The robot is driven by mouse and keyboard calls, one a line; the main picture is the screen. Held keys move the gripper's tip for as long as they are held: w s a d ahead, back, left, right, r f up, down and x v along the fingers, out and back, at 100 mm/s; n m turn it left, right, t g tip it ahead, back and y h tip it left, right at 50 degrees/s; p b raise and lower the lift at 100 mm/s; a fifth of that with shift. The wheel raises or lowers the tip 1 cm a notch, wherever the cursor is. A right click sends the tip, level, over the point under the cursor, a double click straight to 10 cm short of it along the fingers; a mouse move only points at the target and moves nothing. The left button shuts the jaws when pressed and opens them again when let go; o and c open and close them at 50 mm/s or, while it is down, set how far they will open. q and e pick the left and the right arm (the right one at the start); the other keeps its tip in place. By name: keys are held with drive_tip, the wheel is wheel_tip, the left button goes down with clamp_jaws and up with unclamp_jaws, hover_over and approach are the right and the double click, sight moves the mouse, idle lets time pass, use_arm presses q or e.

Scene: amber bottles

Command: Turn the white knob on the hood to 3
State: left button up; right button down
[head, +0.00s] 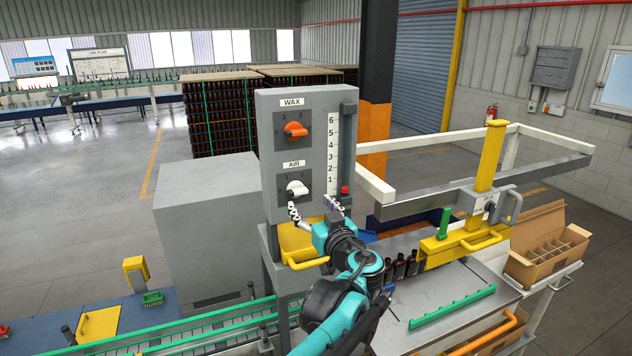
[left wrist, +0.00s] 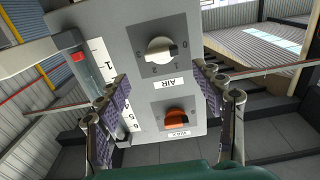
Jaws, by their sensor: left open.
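The white knob (head: 296,188) sits under the AIR label, low on the front of a grey upright control box (head: 270,107). In the left wrist view the white knob (left wrist: 160,50) shows upside down, with small numerals around it; I cannot tell for sure which one it points at. My left gripper (head: 315,209) is open in front of the panel, just below the knob. In the left wrist view its two fingers (left wrist: 164,82) stand wide apart with nothing between them, and the knob lies beyond, apart from both.
An orange knob (head: 295,130) labelled WAX sits above the white one. Dark bottles (head: 400,268) and a carton (head: 548,245) stand right.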

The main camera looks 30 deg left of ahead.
sight(299, 192)
use_arm(q)
drive_tip(key=p+x, duration=0.1)
drive_tip(key=x, duration=0.6)
drive_tip(key=shift+a+f, duration=0.1)
drive_tip(key=shift+a, duration=0.2)
drive_tip(key=c, duration=1.2)
